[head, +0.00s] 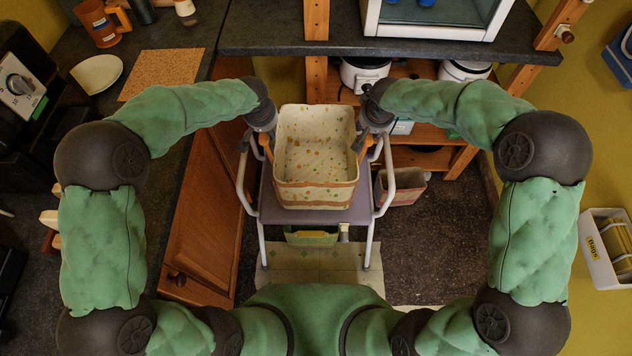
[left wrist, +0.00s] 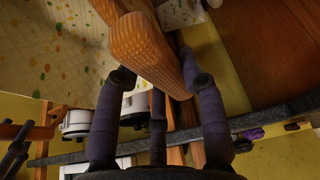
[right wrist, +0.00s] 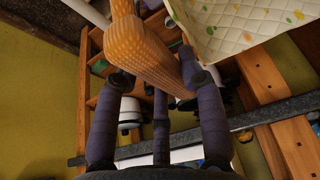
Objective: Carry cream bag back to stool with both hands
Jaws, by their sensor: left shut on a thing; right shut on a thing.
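The cream bag (head: 316,150) is an open, boxy bag with coloured dots and orange handles. In the head view it is over the grey seat of the stool (head: 350,212), between the stool's white side rails; I cannot tell if its base touches the seat. My left gripper (head: 265,138) is shut on the bag's left orange handle (left wrist: 150,50). My right gripper (head: 366,136) is shut on the right orange handle (right wrist: 145,50). The dotted bag wall also shows in the left wrist view (left wrist: 50,50) and the right wrist view (right wrist: 240,25). The bag looks empty and upright.
A dark counter with a white plate (head: 97,73) and a cork mat (head: 162,74) lies on the left. A wooden shelf with white pots (head: 362,74) stands behind the stool. Another patterned bin (head: 402,186) stands right of the stool. A pale mat (head: 300,268) lies in front.

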